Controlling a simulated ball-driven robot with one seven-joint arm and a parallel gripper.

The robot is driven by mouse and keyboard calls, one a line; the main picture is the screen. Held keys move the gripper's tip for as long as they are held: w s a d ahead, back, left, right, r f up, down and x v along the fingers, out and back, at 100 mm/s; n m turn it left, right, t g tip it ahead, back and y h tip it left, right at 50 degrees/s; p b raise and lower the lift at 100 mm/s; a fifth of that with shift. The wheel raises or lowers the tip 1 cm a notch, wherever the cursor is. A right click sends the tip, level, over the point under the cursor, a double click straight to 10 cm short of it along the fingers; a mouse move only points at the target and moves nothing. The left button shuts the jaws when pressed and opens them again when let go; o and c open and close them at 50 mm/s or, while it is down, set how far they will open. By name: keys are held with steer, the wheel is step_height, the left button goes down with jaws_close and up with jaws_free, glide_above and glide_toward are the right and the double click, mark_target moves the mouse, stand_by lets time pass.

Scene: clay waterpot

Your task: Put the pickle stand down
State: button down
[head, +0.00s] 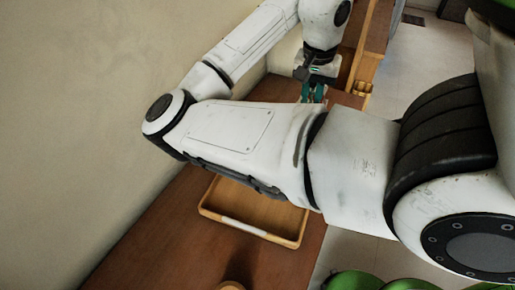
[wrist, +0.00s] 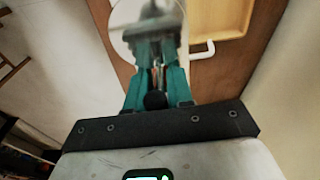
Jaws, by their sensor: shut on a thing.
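My gripper (head: 313,97) hangs over the far end of the brown table, beyond my arm in the head view. In the wrist view my gripper (wrist: 157,70) has its teal fingers shut on a thin grey part that I take to be the pickle stand (wrist: 125,14). A pale, rounded, glossy part of it shows past the fingertips at the top edge. The fingers and the picture's edge hide the rest of it. In the head view I cannot make the stand out. I cannot tell whether its base touches the table.
A shallow wooden tray (head: 203,209) with a white handle lies on the brown table (head: 155,230), partly behind my arm; it also shows in the wrist view (wrist: 249,12). Wooden furniture (head: 366,62) stands beside my gripper. A wall borders the table's left. Green rounded things (head: 355,281) are at the bottom.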

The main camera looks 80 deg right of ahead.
steer(key=shift+w+a+f, duration=0.7)
steer(key=shift+w+f, duration=1.2)
steer(key=shift+f, duration=0.15)
steer(key=shift+w+a+f, duration=0.7)
steer(key=shift+w+f, duration=1.25)
steer(key=shift+f, duration=0.05)
steer(key=shift+w+a+f, duration=0.7)
steer(key=shift+w+f, duration=1.2)
steer(key=shift+f, duration=0.15)
steer(key=shift+f, duration=0.1)
steer(key=c, duration=1.5)
jaws_free()
steer(key=shift+f, duration=0.1)
steer(key=o, duration=0.5)
step_height(320, 180, up, 12)
steer(key=a, duration=0.1)
steer(key=shift+a, duration=0.2)
